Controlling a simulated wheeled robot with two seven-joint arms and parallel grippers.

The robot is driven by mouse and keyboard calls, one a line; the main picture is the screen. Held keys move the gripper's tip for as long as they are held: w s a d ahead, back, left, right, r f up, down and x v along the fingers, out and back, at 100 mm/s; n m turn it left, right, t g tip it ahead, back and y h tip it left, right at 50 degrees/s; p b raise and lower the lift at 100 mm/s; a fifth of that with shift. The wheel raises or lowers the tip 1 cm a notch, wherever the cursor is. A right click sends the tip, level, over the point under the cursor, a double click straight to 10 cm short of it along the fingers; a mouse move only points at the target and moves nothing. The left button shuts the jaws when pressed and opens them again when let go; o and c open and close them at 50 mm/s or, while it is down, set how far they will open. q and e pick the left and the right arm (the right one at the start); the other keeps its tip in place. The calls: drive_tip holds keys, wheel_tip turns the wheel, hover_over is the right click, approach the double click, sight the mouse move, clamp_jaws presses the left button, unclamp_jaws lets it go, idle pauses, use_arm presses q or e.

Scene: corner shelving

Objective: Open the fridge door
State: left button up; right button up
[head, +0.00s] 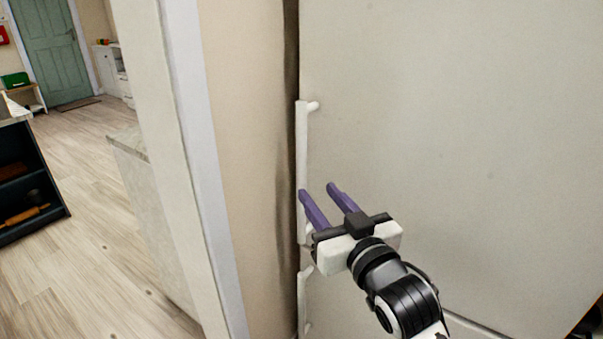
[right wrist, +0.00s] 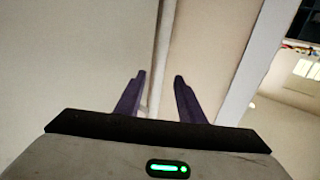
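The fridge door (head: 440,130) is a large pale grey panel filling the right of the head view, and it looks closed. Its upper handle (head: 302,140) is a white vertical bar along the door's left edge. My right gripper (head: 317,189) has purple fingers and is open, pointing at the handle's lower part. In the head view the left finger covers part of the handle. In the right wrist view the open fingers (right wrist: 160,77) show on either side of a pale vertical bar, probably the handle (right wrist: 162,50). I cannot tell whether they touch it. My left gripper is not in view.
A second, lower white handle (head: 303,300) sits below the upper one. A beige wall (head: 245,150) stands close on the left of the fridge. Beyond it are open wooden floor (head: 90,200), a dark shelf unit (head: 50,170) and a green door (head: 50,50).

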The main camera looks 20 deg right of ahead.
sight(303, 176)
drive_tip(key=w, duration=0.9)
drive_tip(key=shift+w+a+f, duration=0.1)
drive_tip(key=shift+w+a, duration=0.3)
clamp_jaws()
